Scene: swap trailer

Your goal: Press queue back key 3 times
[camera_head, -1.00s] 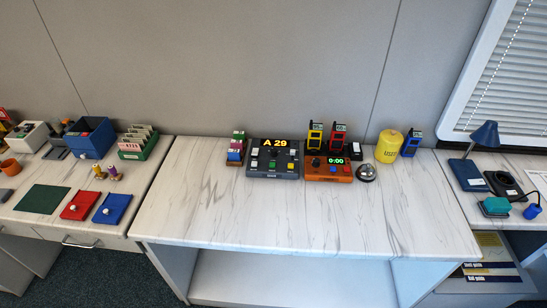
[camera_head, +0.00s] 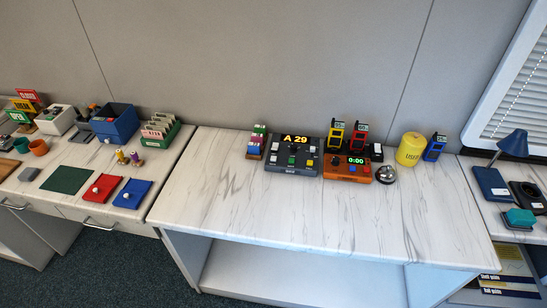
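The queue console (camera_head: 292,157) is a dark box on the back half of the marble-patterned table. Its lit display (camera_head: 295,139) reads "A 29" in amber. Its top face carries several small keys, including a green one (camera_head: 292,160) and a yellow one (camera_head: 310,162). The key labels are too small to read, so I cannot tell which key is the back key. My gripper is not in view.
The table's front half (camera_head: 300,210) is clear.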

